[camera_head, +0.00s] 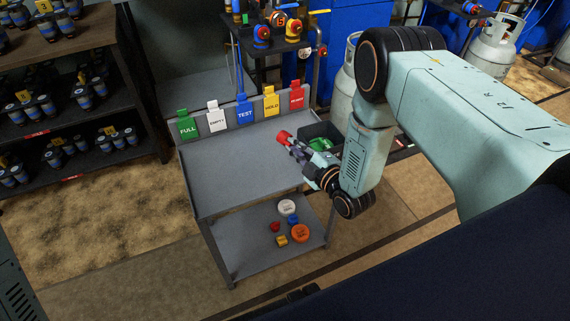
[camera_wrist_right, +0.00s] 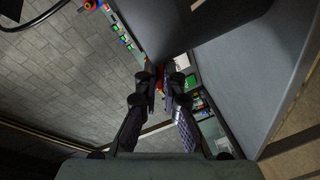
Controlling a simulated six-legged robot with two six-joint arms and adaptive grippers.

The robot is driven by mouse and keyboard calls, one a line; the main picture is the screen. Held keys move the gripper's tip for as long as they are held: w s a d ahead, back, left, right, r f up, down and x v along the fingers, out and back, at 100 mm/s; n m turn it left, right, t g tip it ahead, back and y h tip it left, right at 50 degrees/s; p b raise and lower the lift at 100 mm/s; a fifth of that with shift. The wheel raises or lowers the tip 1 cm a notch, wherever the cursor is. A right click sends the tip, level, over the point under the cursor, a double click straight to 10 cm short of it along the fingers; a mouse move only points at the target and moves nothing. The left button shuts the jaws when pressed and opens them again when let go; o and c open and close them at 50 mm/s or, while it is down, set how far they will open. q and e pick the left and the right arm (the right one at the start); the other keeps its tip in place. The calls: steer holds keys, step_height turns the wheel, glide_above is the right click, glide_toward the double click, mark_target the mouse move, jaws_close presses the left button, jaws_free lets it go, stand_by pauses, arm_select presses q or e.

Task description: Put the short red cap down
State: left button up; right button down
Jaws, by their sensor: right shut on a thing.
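The red cap (camera_head: 283,136) is at the tips of my right gripper (camera_head: 288,142), over the right side of the grey cart's top (camera_head: 232,165). In the right wrist view the fingers (camera_wrist_right: 161,88) are closed on the red cap (camera_wrist_right: 160,76), which is mostly hidden between them. The cap appears held above the cart top; the exact gap is hard to tell. My left gripper is not in view.
Green, white, blue, yellow and red tags (camera_head: 245,108) line the cart's back edge. A dark bin (camera_head: 318,131) with green items stands beside the cart. The lower shelf (camera_head: 245,251) holds several caps, including an orange one (camera_head: 300,233). The cart top is largely bare.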

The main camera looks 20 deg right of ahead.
mark_target(295, 168)
step_height(295, 168, down, 3)
steer(key=shift+r+b, duration=0.15)
steer(key=shift+b, duration=0.2)
step_height(295, 168, down, 3)
steer(key=shift+f+b, duration=0.1)
steer(key=shift+b, duration=0.65)
steer(key=shift+f, duration=0.1)
steer(key=c, duration=1.8)
jaws_free()
steer(key=shift+o, duration=0.2)
